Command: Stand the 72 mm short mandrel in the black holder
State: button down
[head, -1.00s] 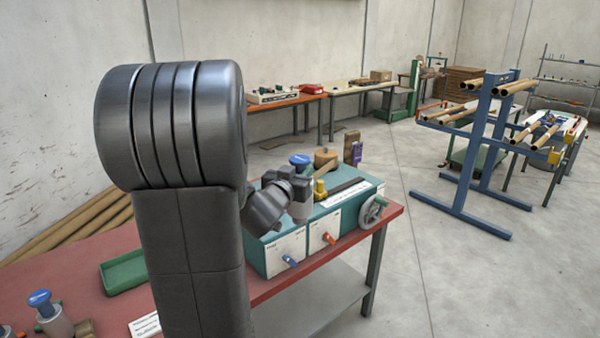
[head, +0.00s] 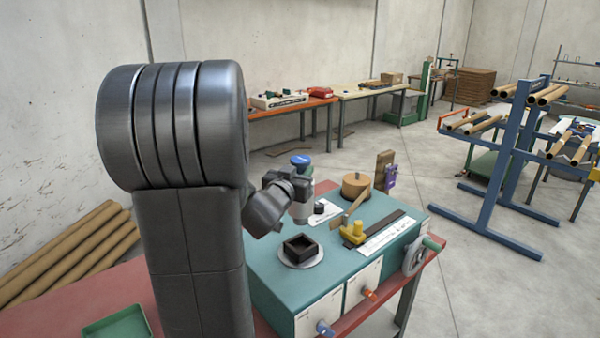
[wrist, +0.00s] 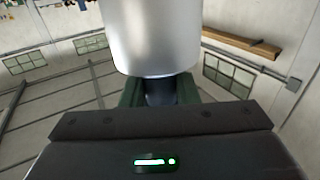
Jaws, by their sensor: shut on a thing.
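The mandrel has a silver cylinder body (head: 301,212) and a blue knob top (head: 301,160). My gripper (head: 302,188) is shut on its narrow neck, between knob and body. In the wrist view the silver body (wrist: 157,40) fills the top middle, and the dark neck (wrist: 160,92) sits between green jaw pads. The mandrel hangs about upright. The black holder (head: 285,246) is a square, open-topped box on a round silver disc (head: 312,262), on the teal machine top. In the head view the mandrel's lower end shows just above the holder; I cannot tell the exact gap.
A green tray (head: 118,326) lies at lower left.

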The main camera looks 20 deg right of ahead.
aim_at(296, 210)
jog(key=shift+s+f, duration=0.1)
jog(key=shift+f+b, duration=0.2)
jog(key=shift+b, duration=0.1)
jog(key=shift+f+b, duration=3.9)
jog(key=shift+f, duration=0.5)
jog(key=c, duration=1)
grip_release()
jog(key=shift+c, duration=0.2)
jog(key=shift+f, duration=0.1)
jog(key=shift+s, duration=0.1)
